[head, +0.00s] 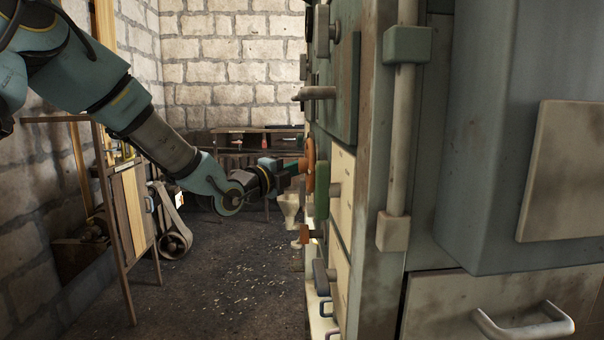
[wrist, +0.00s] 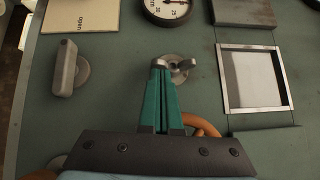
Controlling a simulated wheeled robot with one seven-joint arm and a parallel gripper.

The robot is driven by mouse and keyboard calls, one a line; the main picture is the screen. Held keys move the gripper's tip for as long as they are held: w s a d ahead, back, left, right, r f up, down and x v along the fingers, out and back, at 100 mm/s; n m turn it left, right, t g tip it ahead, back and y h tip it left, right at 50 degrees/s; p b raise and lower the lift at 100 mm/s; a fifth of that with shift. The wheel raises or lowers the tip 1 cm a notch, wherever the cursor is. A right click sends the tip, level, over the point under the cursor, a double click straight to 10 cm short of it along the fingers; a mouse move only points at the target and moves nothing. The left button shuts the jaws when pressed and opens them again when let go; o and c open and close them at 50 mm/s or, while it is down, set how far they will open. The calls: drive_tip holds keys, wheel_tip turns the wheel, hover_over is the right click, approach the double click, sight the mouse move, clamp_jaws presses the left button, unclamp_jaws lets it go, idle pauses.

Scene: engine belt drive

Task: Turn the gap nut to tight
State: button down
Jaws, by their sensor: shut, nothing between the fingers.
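A metal wing-shaped nut on a round base (wrist: 183,66), which looks like the gap nut, sits on the green-grey panel in the wrist view. My gripper (wrist: 161,66) is shut and empty, with its green fingers pressed together. Its tips are at the left side of the nut and overlap it in the picture; I cannot tell whether they touch. In the head view my gripper (head: 299,164) reaches the machine's side by an orange handwheel (head: 309,166). I cannot make out the nut there.
The orange wheel also shows behind my fingers in the wrist view (wrist: 205,126). A dial gauge (wrist: 168,9) is above the nut, a grey lever (wrist: 66,68) left, and a framed window (wrist: 254,79) right. In the head view a metal rod (head: 315,92) sticks out above my gripper.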

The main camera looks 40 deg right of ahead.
drive_tip(key=shift+f+m+h+b, duration=0.3)
drive_tip(key=shift+h+b, duration=0.1)
drive_tip(key=shift+b, duration=1.25)
drive_tip(key=shift+d+f+b, duration=0.1)
drive_tip(key=shift+b, duration=0.65)
drive_tip(key=w+d+m+g+h+b, duration=0.1)
drive_tip(key=m+g+b, duration=0.4)
drive_tip(key=b, duration=0.7)
drive_tip(key=w+d+m+g+h+b, duration=0.1)
drive_tip(key=m+g+b, duration=0.5)
drive_tip(key=m+b, duration=0.4)
drive_tip(key=w+d+m+g+h+b, duration=0.1)
drive_tip(key=m+g+b, duration=0.5)
drive_tip(key=b, duration=0.8)
drive_tip(key=shift+w+f+m, duration=0.3)
drive_tip(key=shift+f+m, duration=0.05)
drive_tip(key=shift+m, duration=0.65)
drive_tip(key=shift+w, duration=0.15)
